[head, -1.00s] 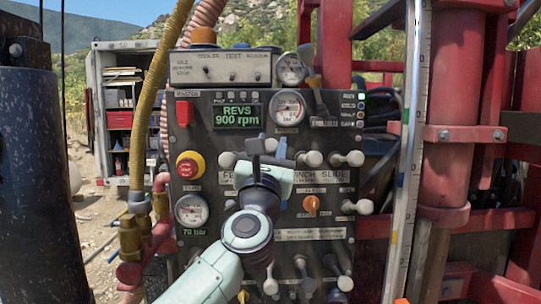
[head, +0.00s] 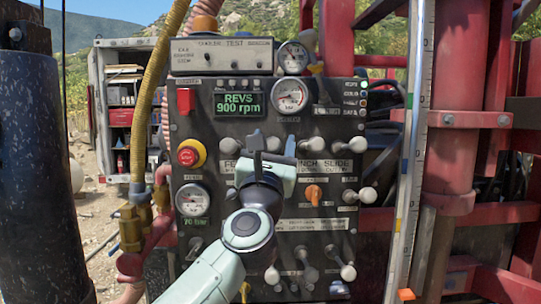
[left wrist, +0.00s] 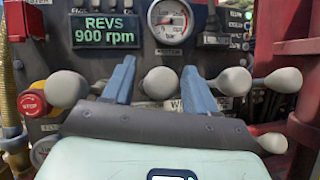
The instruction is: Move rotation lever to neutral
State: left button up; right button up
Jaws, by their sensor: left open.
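A grey control panel carries a row of round-knobbed levers across its middle. My left gripper (head: 273,143) is open in front of this row. Its blue fingers point at the panel, one on each side of a pale lever knob (left wrist: 160,83) in the left wrist view. The fingers look apart from that knob; how deep it sits between them I cannot tell. Another knob (left wrist: 67,88) is left of the fingers, and one (left wrist: 235,80) is just right of them. The gripper hides part of the label strip, and I cannot read which lever is rotation. My right gripper is not in view.
A red and yellow stop button (head: 188,153) and a gauge (head: 192,199) are at the panel's left. An orange knob (head: 313,194) and more levers (head: 347,272) are below the row. Hoses (head: 148,100) run left; a red steel frame (head: 450,150) stands right.

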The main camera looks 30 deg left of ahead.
pick_arm(q)
jog(key=b+v, duration=0.6)
jog(key=v, duration=0.7)
jog(key=shift+b, duration=0.35)
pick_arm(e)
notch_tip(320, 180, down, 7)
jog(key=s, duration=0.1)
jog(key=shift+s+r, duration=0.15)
pick_arm(q)
jog(key=shift+d+f, duration=0.1)
jog(key=shift+f, duration=0.05)
